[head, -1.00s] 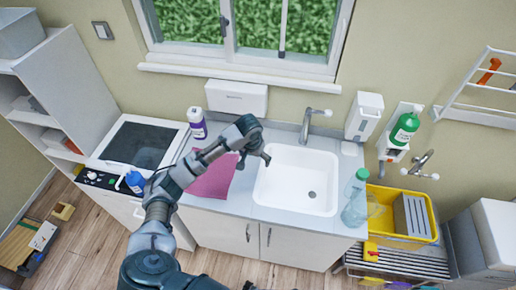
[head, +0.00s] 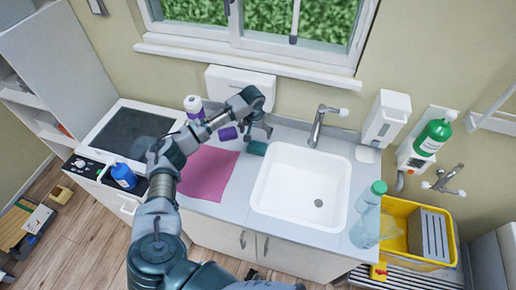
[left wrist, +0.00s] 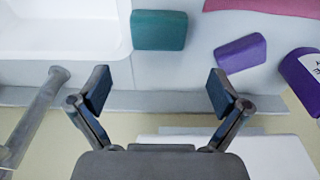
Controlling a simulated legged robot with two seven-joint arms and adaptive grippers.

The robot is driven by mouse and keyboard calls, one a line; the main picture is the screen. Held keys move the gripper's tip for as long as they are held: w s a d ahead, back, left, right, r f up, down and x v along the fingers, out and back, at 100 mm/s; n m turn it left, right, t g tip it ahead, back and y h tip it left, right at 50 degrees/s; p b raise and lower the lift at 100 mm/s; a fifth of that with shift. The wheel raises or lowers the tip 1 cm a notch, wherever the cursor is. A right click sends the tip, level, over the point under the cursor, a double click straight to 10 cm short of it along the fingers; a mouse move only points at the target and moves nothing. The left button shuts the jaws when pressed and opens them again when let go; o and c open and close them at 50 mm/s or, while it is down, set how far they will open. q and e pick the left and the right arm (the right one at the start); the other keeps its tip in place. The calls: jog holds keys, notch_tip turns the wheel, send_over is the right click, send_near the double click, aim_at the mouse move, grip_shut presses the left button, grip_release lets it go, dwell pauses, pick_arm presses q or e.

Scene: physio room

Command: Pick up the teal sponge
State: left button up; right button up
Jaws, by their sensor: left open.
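The teal sponge (left wrist: 159,30) lies on the grey counter beside the white sink in the left wrist view. In the head view the teal sponge (head: 257,148) shows just below my gripper, left of the sink's back corner. My left gripper (head: 258,134) is above the counter near the sponge. In the left wrist view my left gripper (left wrist: 153,92) is open and empty, its fingers spread apart, with the sponge beyond the fingertips and not between them. My right gripper is not in view.
A purple sponge (head: 228,133) lies close to the left, with a purple-labelled bottle (head: 193,107) behind it. A pink cloth (head: 208,172) lies in front. The white sink (head: 262,195) is to the right, with a tap (head: 318,125) behind it. A clear bottle (head: 366,225) stands at the counter's right end.

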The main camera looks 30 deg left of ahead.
pick_arm(q)
send_over(257, 146)
jog(key=a, duration=0.1)
notch_tip(257, 146, down, 4)
jog(key=shift+f, duration=0.1)
jog(key=f, duration=0.1)
jog(key=d+f, duration=0.1)
jog(key=f, duration=0.2)
jog(key=shift+d+f, duration=0.25)
jog(key=shift+f, duration=0.25)
jog(key=shift+a, duration=0.2)
jog(key=shift+a+f, duration=0.1)
jog(key=shift+a, duration=0.15)
jog(key=c, duration=0.7)
jog(key=shift+o, duration=0.2)
jog(key=shift+d, duration=0.2)
